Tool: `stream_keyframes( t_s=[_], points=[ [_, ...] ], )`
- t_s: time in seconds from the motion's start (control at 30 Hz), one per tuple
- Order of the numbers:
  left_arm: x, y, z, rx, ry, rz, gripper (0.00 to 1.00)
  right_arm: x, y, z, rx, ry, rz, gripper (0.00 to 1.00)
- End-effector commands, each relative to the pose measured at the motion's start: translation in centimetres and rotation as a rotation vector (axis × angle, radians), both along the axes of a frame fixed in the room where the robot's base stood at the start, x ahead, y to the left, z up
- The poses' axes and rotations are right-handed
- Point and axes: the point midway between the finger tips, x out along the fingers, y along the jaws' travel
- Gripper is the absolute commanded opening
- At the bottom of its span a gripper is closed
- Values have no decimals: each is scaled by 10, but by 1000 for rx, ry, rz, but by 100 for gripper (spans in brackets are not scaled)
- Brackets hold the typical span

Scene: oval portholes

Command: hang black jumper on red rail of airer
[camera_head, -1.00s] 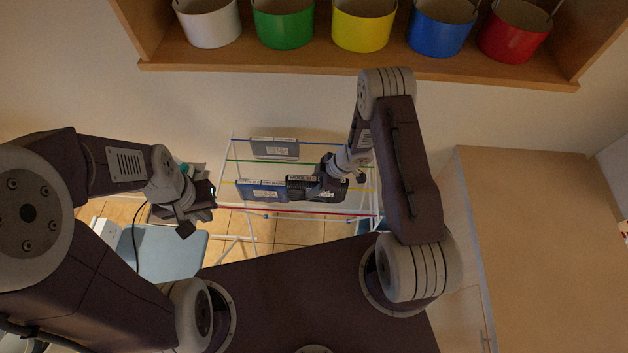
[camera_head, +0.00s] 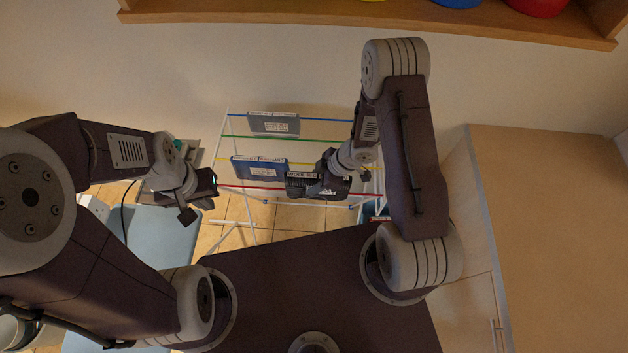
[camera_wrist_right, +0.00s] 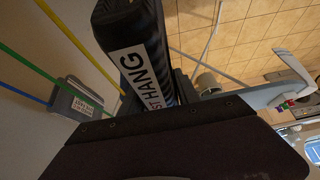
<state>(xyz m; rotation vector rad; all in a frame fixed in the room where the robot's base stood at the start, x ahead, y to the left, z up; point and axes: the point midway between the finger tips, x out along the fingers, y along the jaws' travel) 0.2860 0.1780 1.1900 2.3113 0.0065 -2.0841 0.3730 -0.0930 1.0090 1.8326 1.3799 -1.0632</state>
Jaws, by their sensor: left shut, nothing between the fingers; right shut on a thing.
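The black jumper (camera_head: 299,189) is a folded dark bundle with a white printed label. My right gripper (camera_head: 324,187) is shut on it and holds it over the airer. It also fills the upper middle of the right wrist view (camera_wrist_right: 143,60). The airer's red rail (camera_head: 238,187) runs at about the jumper's height in the head view; the jumper and gripper cover its middle. I cannot tell whether the jumper touches it. My left gripper (camera_head: 208,190) is shut and empty, left of the airer.
A blue folded garment (camera_head: 258,169) hangs on the yellow rail, close left of the jumper. A grey one (camera_head: 273,123) hangs on the blue rail. The green rail (camera_head: 250,137) looks bare. A light blue surface (camera_head: 160,238) is at lower left; a wooden-topped cabinet (camera_head: 560,220) stands right.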

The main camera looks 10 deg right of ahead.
Motion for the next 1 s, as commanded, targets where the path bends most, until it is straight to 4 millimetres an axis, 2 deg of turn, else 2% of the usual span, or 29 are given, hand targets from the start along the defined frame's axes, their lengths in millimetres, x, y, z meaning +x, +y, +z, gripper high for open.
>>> stream_keyframes(
  t_s=[0.03,0.7,1.0],
  points=[
    [0,0,-8,0,0,0,0,0,0,-9,1,0,0,0],
    [0,0,-59,0,0,0,0,0,0,-73,1,0,0,0],
    [0,0,-68,0,0,0,0,0,0,-86,1,-1,1,0]
  ],
)
